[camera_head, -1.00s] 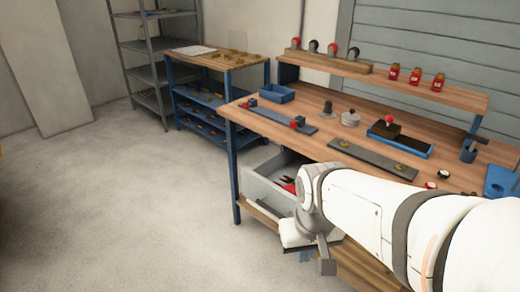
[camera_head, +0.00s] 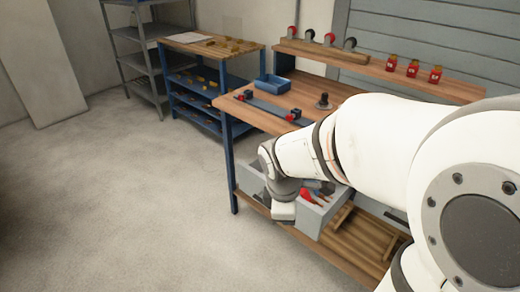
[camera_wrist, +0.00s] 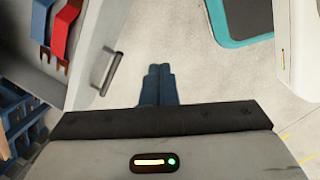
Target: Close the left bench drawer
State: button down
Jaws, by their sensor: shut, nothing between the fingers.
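The left bench drawer (camera_head: 312,222) is a grey box standing open under the worktop, with red- and blue-handled tools in it. In the wrist view the drawer (camera_wrist: 88,45) is at the upper left, with a dark bar handle (camera_wrist: 112,72) on its front. My gripper (camera_wrist: 158,70) is shut and empty. Its fingers appear just to the right of the handle in the wrist view, over the floor, with a visible gap. In the head view my wrist is in front of the drawer and covers part of it; the fingertips cannot be made out there.
The wooden bench (camera_head: 258,119) carries a blue tray (camera_head: 272,88) and fixtures. A slatted wooden item (camera_head: 362,240) lies below the worktop, right of the drawer. A blue shelf cart (camera_head: 196,95) stands behind at left. The floor (camera_head: 140,210) on the left is clear.

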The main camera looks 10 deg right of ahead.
jog(key=w+d+f+n+b, duration=0.2)
jog(key=w+d+f+n, duration=0.2)
jog(key=w+f+n, duration=0.4)
notch_tip(320, 180, down, 3)
jog(key=n, duration=0.2)
jog(key=shift+w+d+n+h, duration=0.15)
jog(key=shift+w+n+h, duration=0.15)
jog(key=shift+w+n, duration=0.1)
